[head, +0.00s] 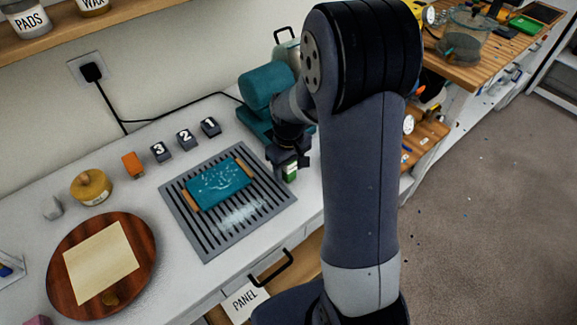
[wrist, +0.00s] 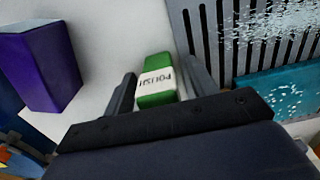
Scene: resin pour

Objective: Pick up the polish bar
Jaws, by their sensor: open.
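The polish bar (wrist: 155,88) is a green block with a white label reading POLISH. In the wrist view it stands between the two fingers of my gripper (wrist: 158,92), with a visible gap to the right finger and a narrower one to the left. In the head view the polish bar (head: 291,173) shows below my gripper (head: 288,165), at the right edge of the slatted rack. My gripper is open around the bar. The bar's far side and its base are partly hidden by the gripper.
The grey slatted rack (head: 215,243) holds a teal panel (head: 218,185) close beside the bar. A purple block (wrist: 42,65) stands left in the wrist view. A teal machine (head: 266,86) stands behind my gripper. Numbered blocks (head: 186,140) and a round wooden board (head: 138,270) lie further left.

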